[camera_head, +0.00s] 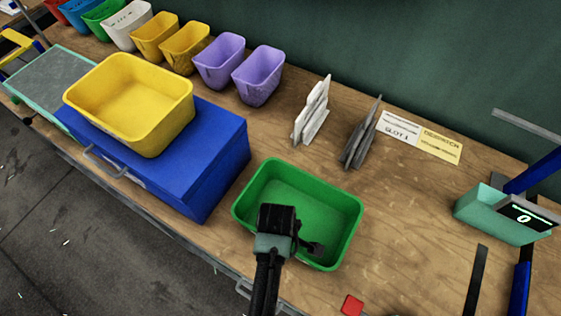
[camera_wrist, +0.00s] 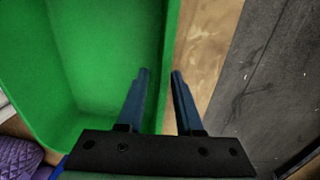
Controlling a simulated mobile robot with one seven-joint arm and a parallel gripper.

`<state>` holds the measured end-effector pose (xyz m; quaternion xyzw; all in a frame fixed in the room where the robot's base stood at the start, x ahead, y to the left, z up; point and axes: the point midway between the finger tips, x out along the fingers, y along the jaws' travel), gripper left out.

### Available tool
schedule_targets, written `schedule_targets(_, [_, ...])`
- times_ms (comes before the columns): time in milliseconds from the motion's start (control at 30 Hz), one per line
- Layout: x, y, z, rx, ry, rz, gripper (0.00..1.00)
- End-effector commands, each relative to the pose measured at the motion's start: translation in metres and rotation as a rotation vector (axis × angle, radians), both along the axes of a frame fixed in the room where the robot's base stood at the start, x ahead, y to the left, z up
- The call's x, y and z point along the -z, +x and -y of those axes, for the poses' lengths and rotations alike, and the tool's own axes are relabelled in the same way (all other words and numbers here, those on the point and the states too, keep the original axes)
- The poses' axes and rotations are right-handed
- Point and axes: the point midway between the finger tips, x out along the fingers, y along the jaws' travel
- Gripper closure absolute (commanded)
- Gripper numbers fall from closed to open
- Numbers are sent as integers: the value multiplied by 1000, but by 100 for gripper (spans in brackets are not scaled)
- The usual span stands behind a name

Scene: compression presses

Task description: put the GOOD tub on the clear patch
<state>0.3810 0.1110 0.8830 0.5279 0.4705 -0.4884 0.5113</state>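A green tub (camera_head: 335,215) stands on the wooden bench, right of the blue box. A yellow tub (camera_head: 135,95) sits on top of the blue box (camera_head: 205,160). I can read no GOOD label on either tub. My gripper (camera_head: 305,245) is at the near side of the green tub and hides part of it. In the wrist view my gripper (camera_wrist: 160,72) is open, with its two fingers either side of the rim of the green tub (camera_wrist: 110,50). One finger is inside the tub, the other outside. I cannot tell whether they touch the wall. No clear patch is marked plainly.
Two purple bins (camera_head: 258,72) and other coloured bins line the back. White plates (camera_head: 312,112) and grey plates (camera_head: 358,135) stand upright behind the green tub. A sign reading SLOT 1 (camera_head: 400,130) lies behind. A display unit (camera_head: 490,215) is at right. Bare wood lies right of the tub.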

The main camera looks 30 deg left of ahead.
Motion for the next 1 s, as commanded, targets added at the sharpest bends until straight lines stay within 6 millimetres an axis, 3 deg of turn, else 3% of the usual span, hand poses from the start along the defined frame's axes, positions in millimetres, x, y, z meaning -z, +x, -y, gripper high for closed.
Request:
schedule_targets(200, [-45, -3, 0, 0, 1, 3, 65])
schedule_targets(400, [-72, -5, 0, -1, 0, 2, 65])
schedule_targets(767, [-80, -6, 0, 1, 1, 3, 65])
schedule_targets(867, [-91, 10, -2, 35, 22, 57, 65])
schedule_targets(967, [-126, 54, -5, 140, 91, 213, 65])
schedule_targets(1000, [-150, 77, -5, 198, 135, 302, 65])
